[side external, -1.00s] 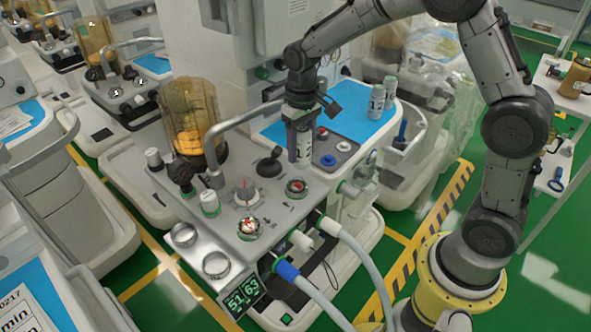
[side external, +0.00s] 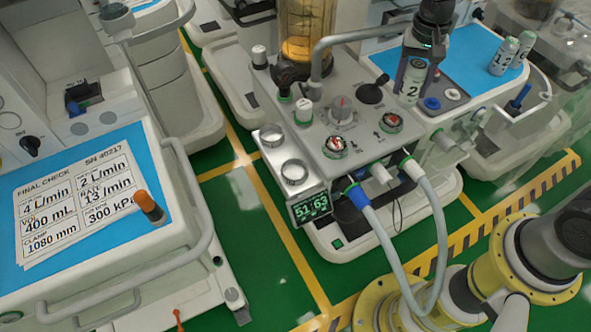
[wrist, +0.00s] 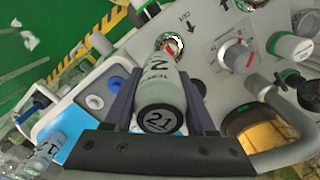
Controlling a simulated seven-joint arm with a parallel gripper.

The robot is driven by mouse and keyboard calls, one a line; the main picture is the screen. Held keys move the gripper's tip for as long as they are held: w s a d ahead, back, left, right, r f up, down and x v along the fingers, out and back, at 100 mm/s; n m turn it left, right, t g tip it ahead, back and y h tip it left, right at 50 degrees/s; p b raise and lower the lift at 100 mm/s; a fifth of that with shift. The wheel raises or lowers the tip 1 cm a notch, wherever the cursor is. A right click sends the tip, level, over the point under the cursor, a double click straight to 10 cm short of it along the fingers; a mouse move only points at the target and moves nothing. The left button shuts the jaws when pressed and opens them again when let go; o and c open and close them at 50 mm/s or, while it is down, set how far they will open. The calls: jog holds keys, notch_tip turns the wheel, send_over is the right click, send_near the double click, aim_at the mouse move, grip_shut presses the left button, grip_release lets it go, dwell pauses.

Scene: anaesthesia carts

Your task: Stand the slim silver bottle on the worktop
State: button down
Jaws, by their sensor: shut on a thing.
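The slim silver-grey bottle (side external: 411,82) bears a "2" and is held roughly upright in my gripper (side external: 428,52). In the wrist view the bottle (wrist: 163,92) lies between the two dark fingers, its end marked "21" towards the camera. My gripper is shut on it. In the side external view the bottle hangs over the cart's top, between the control panel and the dark button plate. I cannot tell whether its base touches anything. The blue-covered worktop (side external: 462,52) lies just behind and to the right. Two more silver-grey bottles (side external: 504,57) (side external: 524,47) stand at its right edge.
A control panel (side external: 343,128) with knobs and gauges is left of the bottle. A curved grey rail (side external: 345,38) and an amber glass cylinder (side external: 305,30) stand behind it. The button plate (side external: 440,98) is beside the bottle. The worktop's middle looks clear.

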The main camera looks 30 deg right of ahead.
jog(key=shift+s+a+r+m, duration=0.15)
jog(key=shift+a+m, duration=0.25)
jog(key=shift+m, duration=0.5)
jog(key=s+a+r+m, duration=0.1)
jog(key=s+a+m, duration=0.3)
jog(key=a, duration=0.5)
jog(key=s+a+r+m, duration=0.1)
jog(key=s+a+m, duration=0.3)
jog(key=a, duration=0.6)
jog(key=shift+s+r+m, duration=0.3)
jog(key=shift+s, duration=0.95)
jog(key=shift+a, duration=0.1)
jog(key=w+a+f, duration=0.2)
jog(key=w+f, duration=0.1)
jog(key=w+a+f, duration=0.3)
jog(key=w, duration=0.1)
jog(key=w+a+f, duration=0.2)
jog(key=w+f, duration=0.1)
jog(key=w, duration=0.1)
jog(key=shift+a, duration=0.25)
jog(key=shift+w+a+f, duration=0.15)
jog(key=shift+f, duration=0.8)
jog(key=shift+w+a+f, duration=0.1)
jog(key=shift+w+f, duration=0.05)
jog(key=shift+f, duration=0.75)
jog(key=shift+f, duration=0.2)
